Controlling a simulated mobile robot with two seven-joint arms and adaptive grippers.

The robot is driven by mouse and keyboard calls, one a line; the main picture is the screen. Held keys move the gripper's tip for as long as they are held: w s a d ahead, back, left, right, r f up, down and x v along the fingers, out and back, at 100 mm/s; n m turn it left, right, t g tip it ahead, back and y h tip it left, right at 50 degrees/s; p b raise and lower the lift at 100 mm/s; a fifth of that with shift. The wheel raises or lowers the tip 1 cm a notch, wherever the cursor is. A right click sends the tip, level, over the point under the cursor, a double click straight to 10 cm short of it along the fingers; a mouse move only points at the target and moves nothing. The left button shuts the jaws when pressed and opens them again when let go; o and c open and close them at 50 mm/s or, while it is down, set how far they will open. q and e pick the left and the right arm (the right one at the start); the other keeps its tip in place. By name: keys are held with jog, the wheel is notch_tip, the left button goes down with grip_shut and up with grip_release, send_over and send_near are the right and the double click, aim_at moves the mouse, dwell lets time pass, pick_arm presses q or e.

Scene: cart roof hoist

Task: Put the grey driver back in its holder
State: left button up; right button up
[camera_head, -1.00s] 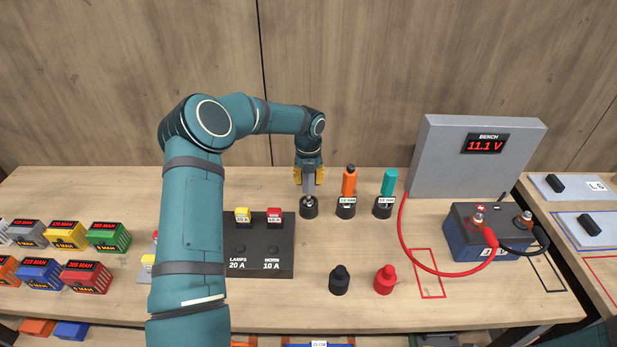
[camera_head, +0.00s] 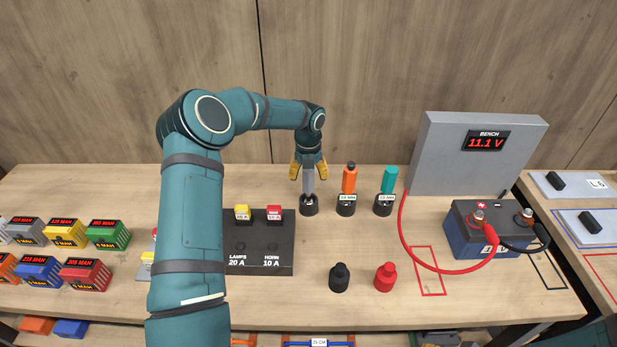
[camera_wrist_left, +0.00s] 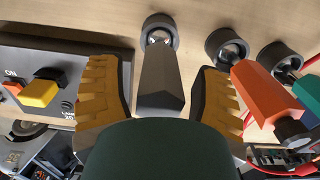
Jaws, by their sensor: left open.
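The grey driver (camera_head: 308,180) stands upright with its lower end in the leftmost black holder (camera_head: 309,205). My left gripper (camera_head: 308,170) is open around the driver's upper part, with a yellow-padded finger on each side. In the left wrist view the grey driver (camera_wrist_left: 160,85) lies between the spread fingers with gaps on both sides, and its tip meets the round holder (camera_wrist_left: 158,28). My right gripper does not show.
An orange driver (camera_head: 349,180) and a teal driver (camera_head: 389,181) stand in holders just right. A fuse panel (camera_head: 262,255) lies in front to the left. Black (camera_head: 340,278) and red (camera_head: 385,277) caps stand nearer. A battery (camera_head: 480,240) with cables is at right.

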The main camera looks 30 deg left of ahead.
pick_arm(q)
notch_tip(320, 180, up, 11)
jog(key=shift+d+f, duration=0.1)
jog(key=shift+f, duration=0.1)
dwell(0.6)
